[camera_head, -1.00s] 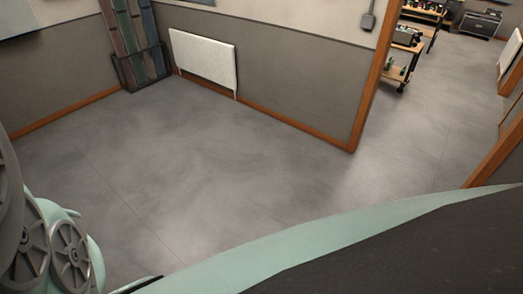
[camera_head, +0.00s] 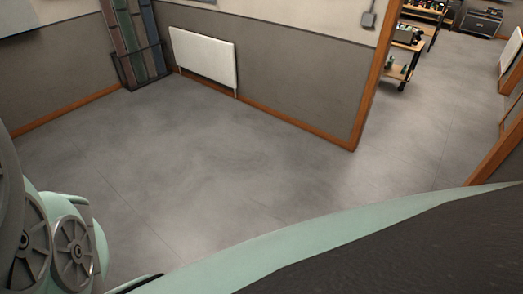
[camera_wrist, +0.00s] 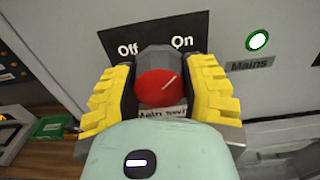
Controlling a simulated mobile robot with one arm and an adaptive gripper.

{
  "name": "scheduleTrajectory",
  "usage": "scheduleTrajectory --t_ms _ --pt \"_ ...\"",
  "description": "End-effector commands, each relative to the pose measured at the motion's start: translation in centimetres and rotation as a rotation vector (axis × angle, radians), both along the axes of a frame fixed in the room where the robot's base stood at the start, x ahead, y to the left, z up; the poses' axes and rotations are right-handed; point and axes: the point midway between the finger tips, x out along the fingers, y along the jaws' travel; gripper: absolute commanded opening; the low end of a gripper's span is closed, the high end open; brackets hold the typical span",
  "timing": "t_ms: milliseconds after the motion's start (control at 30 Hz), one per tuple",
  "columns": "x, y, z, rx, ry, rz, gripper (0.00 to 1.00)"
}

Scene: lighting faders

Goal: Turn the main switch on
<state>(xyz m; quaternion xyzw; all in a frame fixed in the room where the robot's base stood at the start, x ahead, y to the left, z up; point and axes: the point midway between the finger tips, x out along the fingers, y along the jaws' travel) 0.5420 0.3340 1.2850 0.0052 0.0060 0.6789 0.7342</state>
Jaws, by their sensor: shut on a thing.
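The main switch is a red round knob (camera_wrist: 160,87) in the wrist view, on a dark plate (camera_wrist: 213,22) marked "Off" at left and "On" at right. A partly covered label sits just below the knob. A round "Mains" lamp (camera_wrist: 258,41) at right shows bright white with a green rim. The switch and gripper are not visible in the head view.
The wrist view shows a grey cabinet face and a green box (camera_wrist: 54,127) on a wooden surface at left. The head view shows open grey floor, a white radiator (camera_head: 203,58), a rack of rolls (camera_head: 138,62) and a doorway to wheeled carts (camera_head: 404,60).

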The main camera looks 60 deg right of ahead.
Motion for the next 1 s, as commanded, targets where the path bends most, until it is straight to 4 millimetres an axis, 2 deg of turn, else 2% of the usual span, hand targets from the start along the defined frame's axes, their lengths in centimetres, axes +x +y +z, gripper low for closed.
scheduleTrajectory --t_ms 267,300,567,867,1000 --pt "0.15 -0.09 -0.04 -0.001 0.001 -0.006 0.09" --pt "0.14 -0.09 -0.03 -0.001 0.001 -0.005 0.52" --pt "0.09 -0.06 0.0 0.0 0.0 -0.003 0.79" --pt "0.05 -0.1 0.01 0.001 -0.001 -0.002 0.8" --pt "0.1 -0.74 -0.03 0.0 0.001 -0.004 0.8"
